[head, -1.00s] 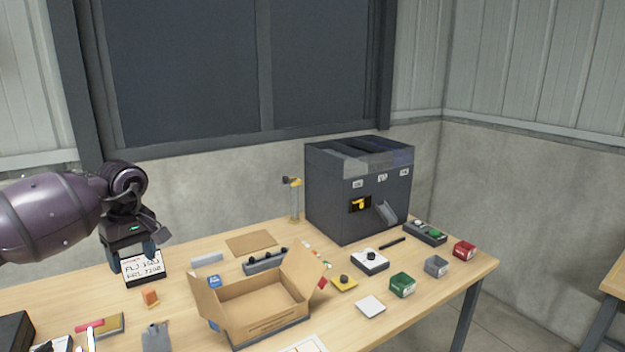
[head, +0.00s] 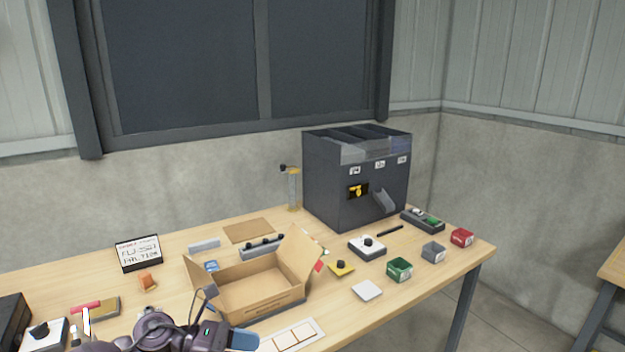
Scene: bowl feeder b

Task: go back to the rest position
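My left gripper (head: 240,340) is low at the bottom edge of the head view, in front of the open cardboard box (head: 262,311). One blue-grey finger shows, pointing right; the other finger is hidden or cut off, so its opening cannot be told. Nothing is visibly held. My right gripper is not in view. The small sign with handwriting (head: 139,254) stands on the table at the back left, clear of the gripper.
A dark feeder machine (head: 345,205) stands at the back of the wooden table. Green (head: 399,270), grey (head: 433,252) and red (head: 462,238) bins sit at the right. A white tray (head: 312,327) lies right of my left gripper. An orange block (head: 147,282) lies near the sign.

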